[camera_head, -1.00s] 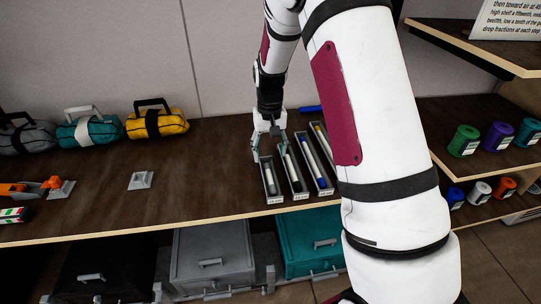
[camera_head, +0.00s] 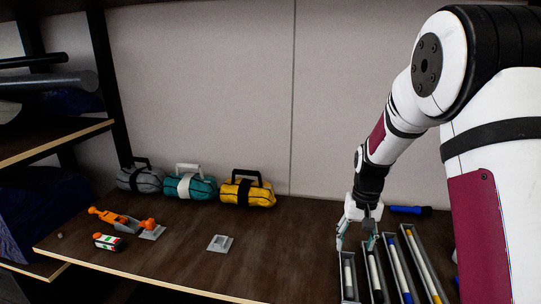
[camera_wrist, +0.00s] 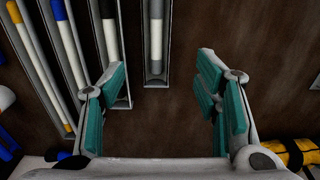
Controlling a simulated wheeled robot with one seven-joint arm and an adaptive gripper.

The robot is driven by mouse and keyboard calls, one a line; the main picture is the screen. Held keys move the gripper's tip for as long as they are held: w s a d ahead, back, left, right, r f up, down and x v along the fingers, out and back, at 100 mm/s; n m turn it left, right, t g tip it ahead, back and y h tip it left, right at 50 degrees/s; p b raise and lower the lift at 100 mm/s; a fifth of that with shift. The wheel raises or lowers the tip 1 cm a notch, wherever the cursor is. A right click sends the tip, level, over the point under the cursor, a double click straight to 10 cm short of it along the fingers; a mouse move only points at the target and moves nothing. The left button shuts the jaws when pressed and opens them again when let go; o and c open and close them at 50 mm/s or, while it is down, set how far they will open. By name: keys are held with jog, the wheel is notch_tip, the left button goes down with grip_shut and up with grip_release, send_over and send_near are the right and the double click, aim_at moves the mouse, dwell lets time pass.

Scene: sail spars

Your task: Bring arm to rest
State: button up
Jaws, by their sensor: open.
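My gripper (camera_head: 356,244) is open and empty, pointing down at the back end of the leftmost narrow grey tray (camera_head: 341,268). In the wrist view, its teal-padded fingers (camera_wrist: 160,66) stand wide apart, with bare wood between them and that tray's end in front. My arm reaches in from the right.
Grey (camera_head: 140,179), teal (camera_head: 190,185) and yellow (camera_head: 247,191) bags line the back wall. A small grey block (camera_head: 220,243), an orange tool (camera_head: 114,219) and a small striped item (camera_head: 108,242) lie left. A blue cylinder (camera_head: 407,210) lies behind the trays. The middle-left bench is mostly clear.

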jog(key=s+a+r+t, duration=0.1)
jog(key=s+r, duration=0.2)
jog(key=r, duration=0.2)
jog(key=s+a+r, duration=0.2)
jog(key=r, duration=0.3)
jog(key=s+a+r+n+t, duration=0.1)
jog(key=s+r, duration=0.4)
jog(key=s, duration=0.7)
jog(key=s+a+r+n+t, duration=0.1)
jog(key=s+a+r+t, duration=0.1)
jog(key=s+r, duration=0.4)
jog(key=s+a, duration=0.1)
jog(key=s, duration=0.4)
jog(key=shift+s+a+n+t, duration=0.2)
jog(key=shift+s+n+t, duration=0.2)
jog(key=shift+r, duration=0.1)
